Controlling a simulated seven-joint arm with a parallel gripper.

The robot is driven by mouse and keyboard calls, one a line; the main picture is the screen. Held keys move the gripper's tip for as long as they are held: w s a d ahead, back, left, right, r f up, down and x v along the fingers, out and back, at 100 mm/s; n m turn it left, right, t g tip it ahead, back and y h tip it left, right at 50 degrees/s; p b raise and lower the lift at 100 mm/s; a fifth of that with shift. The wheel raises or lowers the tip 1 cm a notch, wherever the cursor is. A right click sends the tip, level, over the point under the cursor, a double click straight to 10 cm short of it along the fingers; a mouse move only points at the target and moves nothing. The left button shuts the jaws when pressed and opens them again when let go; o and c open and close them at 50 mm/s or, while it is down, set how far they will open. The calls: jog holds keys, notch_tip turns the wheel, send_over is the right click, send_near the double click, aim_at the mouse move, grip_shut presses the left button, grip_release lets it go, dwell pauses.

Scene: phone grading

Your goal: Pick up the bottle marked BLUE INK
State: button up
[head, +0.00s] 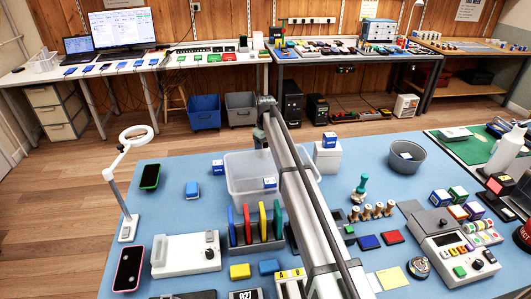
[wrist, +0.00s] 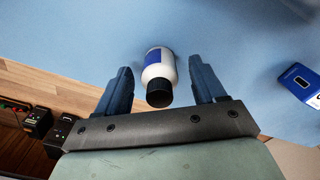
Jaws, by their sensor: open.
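In the wrist view, a white bottle (wrist: 157,56) with a blue label and a black cap is between the two blue fingers of my gripper (wrist: 160,72). The cap points toward the gripper's palm. A gap shows on each side, so the fingers are open and hold nothing. The label's writing cannot be read. In the head view, I cannot make out this bottle or my fingers; my arm crosses the middle of the picture.
A blue and white box (wrist: 301,80) lies at the right in the wrist view. In the head view, the blue table holds a clear bin (head: 238,188), a grey bowl (head: 407,160), a ring lamp (head: 135,134) and a white squeeze bottle (head: 506,152). The front table is crowded.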

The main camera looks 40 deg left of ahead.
jog(key=c, duration=1.1)
jog(key=shift+r, duration=0.15)
jog(key=shift+c, duration=0.2)
